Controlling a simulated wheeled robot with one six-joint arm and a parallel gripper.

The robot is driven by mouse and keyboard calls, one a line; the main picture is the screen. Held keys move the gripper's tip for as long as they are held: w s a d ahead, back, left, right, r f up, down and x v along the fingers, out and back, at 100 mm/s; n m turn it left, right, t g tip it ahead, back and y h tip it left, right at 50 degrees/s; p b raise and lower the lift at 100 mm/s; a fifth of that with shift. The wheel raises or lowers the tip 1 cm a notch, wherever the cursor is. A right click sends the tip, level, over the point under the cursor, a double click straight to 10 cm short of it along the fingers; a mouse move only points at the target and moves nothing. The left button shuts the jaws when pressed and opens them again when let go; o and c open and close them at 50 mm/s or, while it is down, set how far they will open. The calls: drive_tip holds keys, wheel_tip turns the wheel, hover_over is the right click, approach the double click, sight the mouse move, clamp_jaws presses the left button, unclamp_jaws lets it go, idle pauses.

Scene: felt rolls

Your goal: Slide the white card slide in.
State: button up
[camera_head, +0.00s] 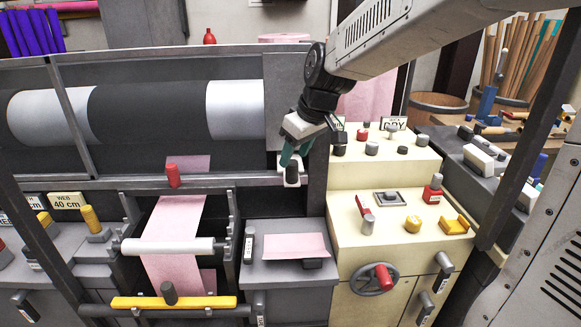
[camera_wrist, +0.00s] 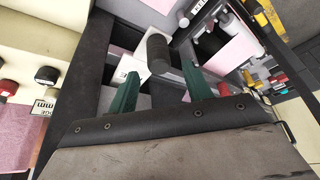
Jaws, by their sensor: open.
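The white card slide (camera_head: 291,180) stands at the right end of the grey machine frame, beside the cream cabinet, with a dark knob on it. In the wrist view the white card slide (camera_wrist: 131,64) is a pale plate partly behind its upright dark knob (camera_wrist: 158,52). My gripper (camera_head: 287,156) is right at the slide in the head view, with green fingers pointing down. In the wrist view my gripper (camera_wrist: 159,80) is open, with the knob between and just beyond its fingertips. I cannot tell whether a finger touches it. How far the slide sits in is hidden.
The cream cabinet (camera_head: 344,233) with several knobs and a handwheel (camera_head: 374,279) is close on the right. A grey stand with a pink sheet (camera_head: 296,246) is below. The large dark roll (camera_head: 150,112) is behind rails on the left. A red handle (camera_head: 173,175) sticks up from the rail.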

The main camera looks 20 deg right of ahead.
sight(292, 162)
drive_tip(key=x, duration=0.5)
drive_tip(key=shift+f, duration=0.25)
